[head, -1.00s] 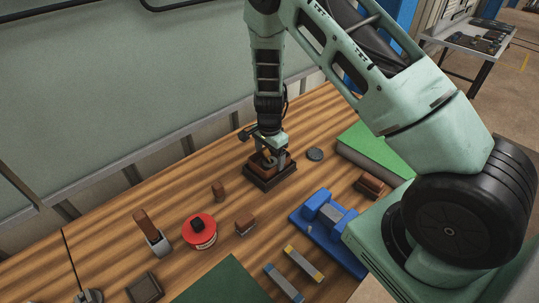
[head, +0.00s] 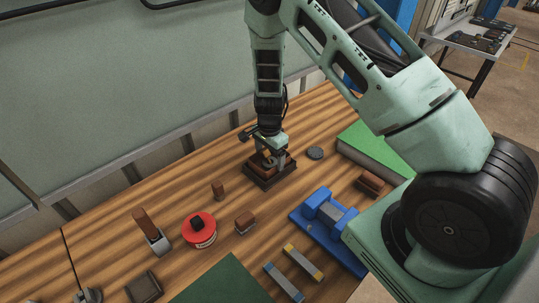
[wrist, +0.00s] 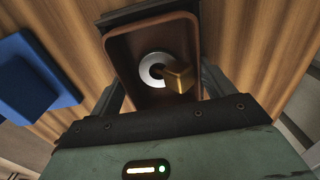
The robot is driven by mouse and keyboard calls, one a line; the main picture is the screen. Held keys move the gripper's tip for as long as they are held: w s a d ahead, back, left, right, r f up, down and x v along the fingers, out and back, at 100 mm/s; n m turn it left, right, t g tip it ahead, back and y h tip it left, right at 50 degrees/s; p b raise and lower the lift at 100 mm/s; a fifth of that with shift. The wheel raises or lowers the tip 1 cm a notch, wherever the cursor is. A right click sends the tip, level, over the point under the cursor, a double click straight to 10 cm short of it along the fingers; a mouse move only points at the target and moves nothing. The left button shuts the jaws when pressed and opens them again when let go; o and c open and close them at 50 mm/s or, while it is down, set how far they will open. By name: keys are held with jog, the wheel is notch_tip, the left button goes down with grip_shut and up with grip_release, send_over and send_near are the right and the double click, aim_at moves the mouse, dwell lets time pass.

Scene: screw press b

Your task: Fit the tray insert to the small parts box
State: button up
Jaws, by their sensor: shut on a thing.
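The tray insert (wrist: 118,52) is a brown, rounded, open tray with a pale ring and a brass-coloured piece in it. My gripper (head: 273,162) is shut on it, with one finger along each side in the wrist view (wrist: 160,88). The small parts box (head: 281,178) is a dark, low box on the wooden bench, directly below my gripper.
A grey disc (head: 315,153) lies just right of the box, with a green slab (head: 375,150) beyond. A blue vise-like fixture (head: 322,212) stands in front to the right.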

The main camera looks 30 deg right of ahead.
jog(key=shift+f, duration=0.2)
jog(key=o, duration=0.9)
notch_tip(320, 180, up, 18)
jog(key=b, duration=0.2)
jog(key=shift+f+b, duration=0.25)
jog(key=shift+b, duration=0.1)
